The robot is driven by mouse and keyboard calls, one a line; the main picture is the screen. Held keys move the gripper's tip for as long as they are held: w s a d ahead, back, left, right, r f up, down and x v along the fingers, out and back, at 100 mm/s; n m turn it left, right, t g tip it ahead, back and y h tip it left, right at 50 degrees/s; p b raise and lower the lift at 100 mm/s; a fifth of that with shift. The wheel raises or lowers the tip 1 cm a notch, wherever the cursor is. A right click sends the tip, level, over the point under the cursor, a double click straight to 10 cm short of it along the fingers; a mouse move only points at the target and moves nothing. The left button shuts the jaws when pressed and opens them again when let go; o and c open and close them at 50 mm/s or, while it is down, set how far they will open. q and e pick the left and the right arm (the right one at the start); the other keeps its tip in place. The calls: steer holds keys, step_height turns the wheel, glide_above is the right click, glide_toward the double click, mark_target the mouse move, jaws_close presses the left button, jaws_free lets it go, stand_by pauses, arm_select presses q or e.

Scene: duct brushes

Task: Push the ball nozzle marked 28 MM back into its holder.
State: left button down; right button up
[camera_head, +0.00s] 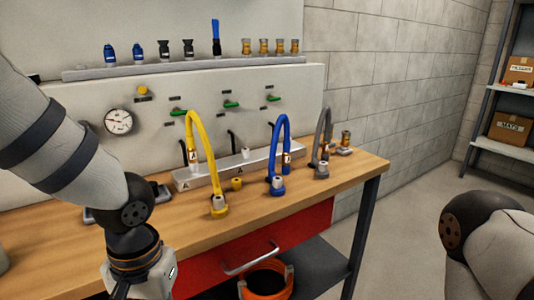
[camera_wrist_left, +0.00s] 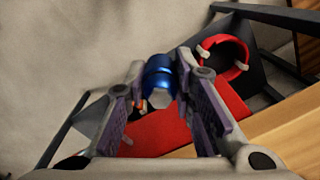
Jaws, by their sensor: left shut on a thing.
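My left gripper (camera_wrist_left: 159,78) is shut on a blue nozzle (camera_wrist_left: 157,66) with a silver end, held between both fingers in the left wrist view. It is in the air in front of the workbench. No 28 MM marking is readable on it. In the head view the fingers are cut off at the bottom edge, and the held nozzle is hidden. A grey rail (camera_head: 180,69) on the wall panel carries blue, black and brass-coloured pieces. I cannot tell which place is the 28 MM holder. My right gripper is out of view; only its arm shows at right.
The wooden workbench (camera_head: 282,214) carries a grey block (camera_head: 208,178) and yellow, blue and grey hoses. A red drawer (camera_head: 300,234) with a handle is below. A shelf rack (camera_head: 499,149) with boxes stands at far right.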

arm_select(q)
steer(key=w+d+r+m, duration=0.3)
steer(key=d+r+m, duration=0.5)
steer(key=d, duration=0.3)
steer(key=shift+w+d+r, duration=0.25)
steer(key=shift+d+r, duration=0.1)
steer(key=shift+d, duration=0.05)
steer(key=w+d+f+m, duration=0.3)
steer(key=d+f+m, duration=0.1)
steer(key=shift+w+f+m, duration=0.2)
steer(key=shift+w+m, duration=0.05)
steer(key=shift+m, duration=0.05)
steer(key=shift+a, duration=0.1)
steer(key=s+a+r+n, duration=0.5)
steer(key=a+r+n, duration=0.2)
steer(key=r+n, duration=0.1)
steer(key=shift+s+a+r, duration=0.15)
steer(key=shift+a+r, duration=0.25)
